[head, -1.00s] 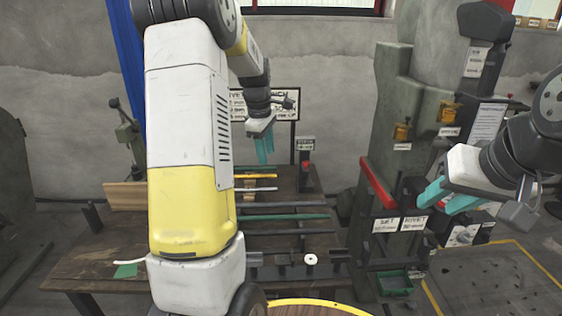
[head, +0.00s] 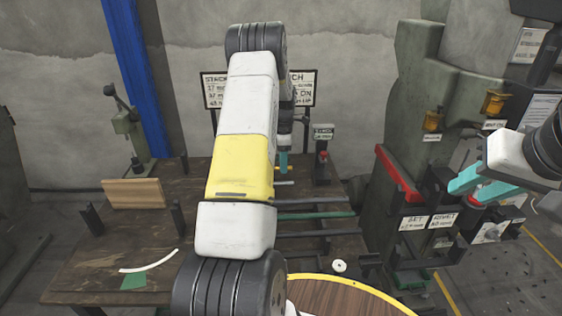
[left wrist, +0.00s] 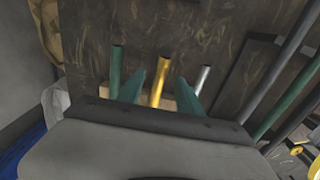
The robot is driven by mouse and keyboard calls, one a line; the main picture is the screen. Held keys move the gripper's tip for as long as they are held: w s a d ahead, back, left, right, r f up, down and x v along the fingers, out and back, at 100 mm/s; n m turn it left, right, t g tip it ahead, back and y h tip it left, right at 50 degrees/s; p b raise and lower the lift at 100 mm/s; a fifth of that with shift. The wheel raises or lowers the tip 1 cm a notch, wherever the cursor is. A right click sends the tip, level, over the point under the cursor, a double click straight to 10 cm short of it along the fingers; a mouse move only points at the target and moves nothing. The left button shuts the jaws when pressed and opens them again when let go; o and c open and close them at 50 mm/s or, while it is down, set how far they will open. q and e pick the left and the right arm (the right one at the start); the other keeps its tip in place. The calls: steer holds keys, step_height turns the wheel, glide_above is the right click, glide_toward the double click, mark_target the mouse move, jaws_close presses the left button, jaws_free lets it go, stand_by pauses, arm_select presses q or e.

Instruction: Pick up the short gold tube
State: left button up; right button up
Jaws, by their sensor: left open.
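The short gold tube (left wrist: 158,82) lies between the two teal fingers of my left gripper (left wrist: 158,94) in the left wrist view, with a gap visible on each side. The left gripper is open. In the head view the left gripper (head: 283,162) is over the back of the bench, and my own arm hides most of the gold tube; only a small yellow bit shows (head: 278,169). My right gripper (head: 465,194) is open, with nothing between its fingers, by the press at the right.
A silver tube (left wrist: 203,80) and a short green tube (left wrist: 116,74) flank the gold one. Longer dark and green tubes (head: 315,215) lie on the bench (head: 75,275). A wooden block (head: 135,193) stands left. A sign (head: 303,88) rises behind.

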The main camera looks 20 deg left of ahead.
arm_select(q)
step_height(320, 180, down, 3)
jaws_close()
steer(key=shift+r, duration=0.15)
